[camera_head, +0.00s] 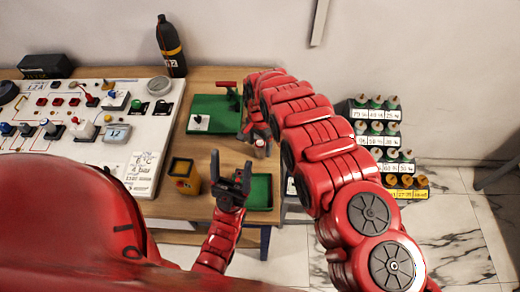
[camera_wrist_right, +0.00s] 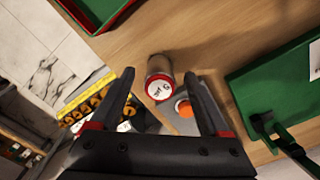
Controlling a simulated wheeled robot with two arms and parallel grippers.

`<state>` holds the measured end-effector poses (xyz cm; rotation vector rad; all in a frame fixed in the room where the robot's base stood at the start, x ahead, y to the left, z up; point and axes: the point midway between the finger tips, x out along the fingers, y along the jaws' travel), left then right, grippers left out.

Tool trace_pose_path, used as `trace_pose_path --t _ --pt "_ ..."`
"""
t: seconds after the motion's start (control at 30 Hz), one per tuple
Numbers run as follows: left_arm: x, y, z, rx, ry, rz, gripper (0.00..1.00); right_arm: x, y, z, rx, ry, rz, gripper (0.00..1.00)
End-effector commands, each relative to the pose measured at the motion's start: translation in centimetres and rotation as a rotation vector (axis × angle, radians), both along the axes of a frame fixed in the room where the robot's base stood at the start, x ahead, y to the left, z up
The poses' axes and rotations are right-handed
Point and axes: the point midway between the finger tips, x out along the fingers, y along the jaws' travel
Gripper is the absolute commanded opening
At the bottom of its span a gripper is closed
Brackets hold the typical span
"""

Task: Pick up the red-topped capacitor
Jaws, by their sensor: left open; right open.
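The capacitor (camera_wrist_right: 159,88) shows in the right wrist view as a short metallic cylinder with a red-rimmed end and a white label. It is on the wooden table, between the open fingers of my right gripper (camera_wrist_right: 163,95) in that picture. I see no contact, and the gap in depth is hard to tell. In the head view, my right arm reaches to the table beside the green board, and its fingers are mostly hidden. My left gripper (camera_head: 231,165) is open and empty near the front table edge, over or beside a small green tray (camera_head: 262,205).
A green board (camera_head: 200,104) with a lever lies behind. A white gauge panel (camera_head: 148,150) fills the left, with a yellow box (camera_head: 184,177) beside it. A black bottle (camera_head: 170,50) stands at the back. An orange-topped item (camera_wrist_right: 184,108) is near the capacitor. A bottle rack (camera_head: 375,130) stands right.

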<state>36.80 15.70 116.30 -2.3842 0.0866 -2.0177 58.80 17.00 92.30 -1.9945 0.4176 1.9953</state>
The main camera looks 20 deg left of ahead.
Motion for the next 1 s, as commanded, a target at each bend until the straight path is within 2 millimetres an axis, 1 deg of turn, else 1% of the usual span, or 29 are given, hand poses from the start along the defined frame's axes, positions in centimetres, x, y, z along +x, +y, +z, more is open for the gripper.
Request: trace_pose_path --t 0.03,0.1,0.13,0.2,0.37,0.4,0.47,0.5,0.57,0.6,0.67,0.7,0.83,1.0 --pt "0.0 0.0 -0.5 0.000 0.000 0.000 0.74 0.1 0.0 -1.2 0.001 0.000 0.000 0.80" --pt "0.0 0.0 -1.1 0.000 0.000 0.000 0.74 0.0 -0.1 -2.5 -0.001 0.002 0.001 0.80" --pt "0.0 0.0 -1.2 0.000 0.000 0.000 0.74 0.0 -0.1 -2.9 -0.002 0.002 0.001 0.80" --pt "0.0 0.0 -1.2 0.000 0.000 0.000 0.74 0.0 -0.1 -3.1 -0.001 0.000 0.000 0.80" --pt "0.0 0.0 -1.1 0.000 0.000 0.000 0.74 0.1 -0.1 -2.9 0.000 0.000 0.000 0.80" --pt "0.0 0.0 -1.1 0.000 0.000 0.000 0.74 0.1 -0.1 -2.9 0.000 0.000 0.000 0.78" --pt "0.0 0.0 -1.1 0.000 0.000 0.000 0.74 0.1 0.0 -2.9 0.001 0.000 0.000 0.67" --pt "0.0 0.0 -1.1 0.000 0.000 0.000 0.74 0.1 0.0 -2.9 0.000 0.000 0.000 0.60" --pt "0.0 0.0 -1.1 0.000 0.000 0.000 0.74 0.1 -0.1 -2.9 0.001 0.000 0.000 0.49" --pt "0.0 0.0 -1.1 0.000 0.000 0.000 0.74 0.1 -0.1 -2.9 0.000 0.000 0.000 0.42" --pt "0.0 0.0 -1.1 0.000 0.000 0.000 0.74 0.1 0.0 -2.9 0.001 0.000 0.000 0.31" --pt "0.0 0.0 -1.1 0.000 0.000 0.000 0.74 0.1 0.0 -2.9 0.001 0.000 0.000 0.24" --pt "0.0 0.0 -1.1 0.000 0.000 0.000 0.74 0.1 -0.1 -2.9 0.001 0.000 0.000 0.00" --pt "0.0 0.0 -1.1 0.000 0.000 0.000 0.74 0.1 -0.1 -2.9 0.001 0.000 0.000 0.00"
